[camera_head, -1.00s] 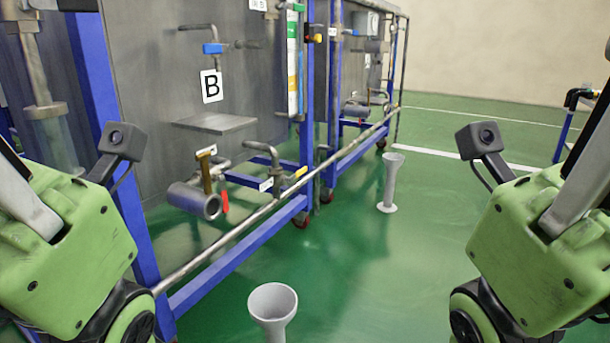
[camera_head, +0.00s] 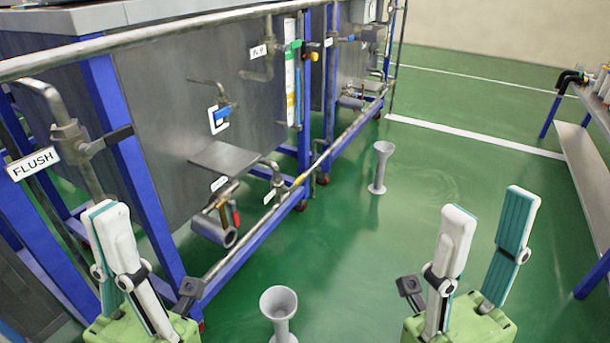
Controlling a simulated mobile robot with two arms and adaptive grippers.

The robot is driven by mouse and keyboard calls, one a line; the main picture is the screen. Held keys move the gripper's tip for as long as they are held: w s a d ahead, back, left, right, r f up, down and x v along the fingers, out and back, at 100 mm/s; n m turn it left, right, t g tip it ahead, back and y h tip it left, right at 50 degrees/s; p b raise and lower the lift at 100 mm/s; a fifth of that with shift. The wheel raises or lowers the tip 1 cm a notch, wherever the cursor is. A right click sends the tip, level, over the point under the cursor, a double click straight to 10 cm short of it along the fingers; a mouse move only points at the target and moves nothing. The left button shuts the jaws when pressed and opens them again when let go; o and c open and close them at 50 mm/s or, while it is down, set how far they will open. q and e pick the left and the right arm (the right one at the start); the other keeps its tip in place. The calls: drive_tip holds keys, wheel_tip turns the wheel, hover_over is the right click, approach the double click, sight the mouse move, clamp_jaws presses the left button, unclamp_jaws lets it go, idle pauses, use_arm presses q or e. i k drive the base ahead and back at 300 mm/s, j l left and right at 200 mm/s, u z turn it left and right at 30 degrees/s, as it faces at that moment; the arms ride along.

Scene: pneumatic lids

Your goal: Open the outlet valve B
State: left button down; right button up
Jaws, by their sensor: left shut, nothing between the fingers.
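The grey steel tank (camera_head: 165,110) stands on a blue frame at the left. Low on the tank, under a small shelf (camera_head: 225,158), a brass-coloured valve with a red handle (camera_head: 236,214) sits by a wide grey outlet pipe (camera_head: 214,231). I cannot read the small tags there. My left gripper (camera_head: 108,212) is shut, empty and pointing up, in front of the tank and left of the outlet. My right gripper (camera_head: 488,212) is open and empty, over the floor at the right.
A grey funnel stand (camera_head: 279,304) is on the floor between my grippers; another (camera_head: 381,165) stands farther back. A long pipe rail (camera_head: 300,180) runs along the frame. A FLUSH sign (camera_head: 33,163) hangs at the left. A shelf rack (camera_head: 590,165) is at the right edge.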

sight(299, 180)
drive_tip(key=i+l+u, duration=0.1)
drive_tip(key=i+l, duration=0.15)
drive_tip(key=l, duration=0.15)
drive_tip(key=i+l+u, duration=0.15)
drive_tip(key=l, duration=0.3)
drive_tip(key=i+l+u, duration=0.1)
drive_tip(key=i+l, duration=0.2)
drive_tip(key=l, duration=0.2)
drive_tip(key=i+l+u, duration=0.1)
drive_tip(key=l, duration=0.35)
drive_tip(key=i+l+u, duration=0.15)
drive_tip(key=l, duration=0.35)
drive_tip(key=i+l+u, duration=0.1)
drive_tip(key=i+l, duration=0.15)
drive_tip(key=l, duration=0.3)
drive_tip(key=i+l+u, duration=0.15)
drive_tip(key=l, duration=0.35)
drive_tip(key=i+l+u, duration=0.1)
drive_tip(key=l, duration=0.45)
